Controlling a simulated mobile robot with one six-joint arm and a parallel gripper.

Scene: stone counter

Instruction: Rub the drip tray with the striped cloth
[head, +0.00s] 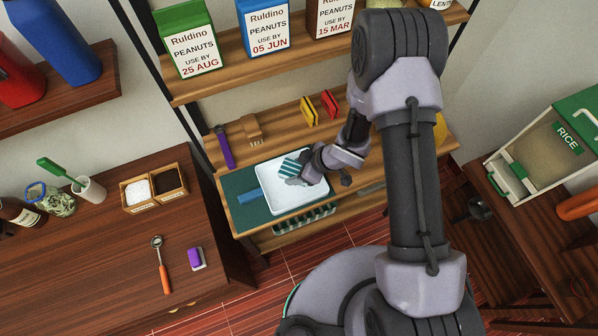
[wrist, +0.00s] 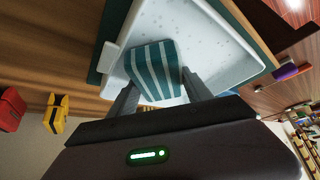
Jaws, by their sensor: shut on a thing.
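The drip tray (head: 309,199) is a shallow white tray on a dark green mat, on the lower wooden shelf in the head view. It fills the upper middle of the wrist view (wrist: 215,38), with small grey spots on its floor. The striped cloth (head: 290,167) is teal and white. It also shows between the fingers in the wrist view (wrist: 153,68). My gripper (wrist: 158,92) is shut on the cloth and holds it over the tray's floor. I cannot tell whether the cloth touches the tray. My gripper hides part of the tray in the head view (head: 299,178).
A purple-handled tool (head: 225,148), a brown brush (head: 252,130), and yellow (head: 309,111) and red (head: 329,103) clips lie behind the tray. Peanut boxes (head: 188,40) stand on the shelf above. A blue item (head: 249,195) lies at the tray's left edge.

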